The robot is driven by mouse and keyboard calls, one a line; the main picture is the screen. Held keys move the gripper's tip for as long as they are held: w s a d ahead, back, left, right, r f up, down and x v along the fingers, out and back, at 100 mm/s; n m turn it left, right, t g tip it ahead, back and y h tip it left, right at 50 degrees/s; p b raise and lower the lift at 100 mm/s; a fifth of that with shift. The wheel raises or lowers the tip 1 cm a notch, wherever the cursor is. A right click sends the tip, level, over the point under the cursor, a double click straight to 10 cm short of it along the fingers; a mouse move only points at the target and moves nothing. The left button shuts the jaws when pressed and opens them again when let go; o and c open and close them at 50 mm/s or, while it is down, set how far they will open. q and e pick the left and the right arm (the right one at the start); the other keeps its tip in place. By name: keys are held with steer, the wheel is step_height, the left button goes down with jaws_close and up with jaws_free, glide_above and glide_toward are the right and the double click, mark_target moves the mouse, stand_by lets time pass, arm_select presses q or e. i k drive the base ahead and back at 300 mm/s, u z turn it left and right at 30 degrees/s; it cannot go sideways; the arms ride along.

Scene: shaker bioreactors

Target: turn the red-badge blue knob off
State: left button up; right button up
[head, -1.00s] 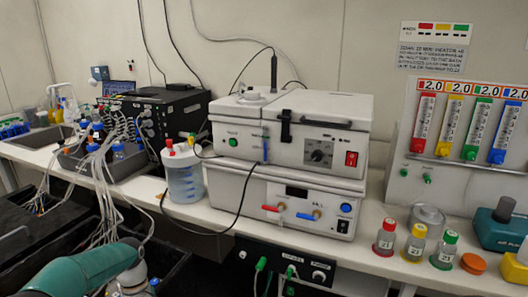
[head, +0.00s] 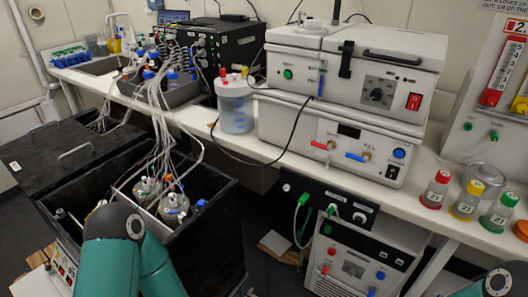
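I cannot make out a blue knob with a red badge for certain. Several blue parts show: a blue lever (head: 357,157) beside a red lever (head: 322,145) on the lower white unit, a round blue button (head: 399,153) on the same unit, and a small blue knob (head: 380,275) on the floor unit. Small blue caps (head: 200,203) sit among tubed vessels (head: 174,206) in the black bin. Neither gripper shows. A teal link of my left arm enters at bottom left and hides part of the bin. A teal part of my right arm shows at the bottom right corner.
The white bench (head: 270,157) carries a clear bottle (head: 235,108), stacked white units (head: 340,135), and red, yellow and green capped jars (head: 465,200). Flowmeters (head: 505,70) stand at right. The floor unit (head: 355,265) stands below. Tubes run from the bin to the bench.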

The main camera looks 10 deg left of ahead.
mark_target(200, 203)
steer(key=z, duration=0.9)
steer(key=k, duration=1.65)
steer(key=u, duration=1.25)
steer(key=i, duration=1)
steer(key=z, duration=0.25)
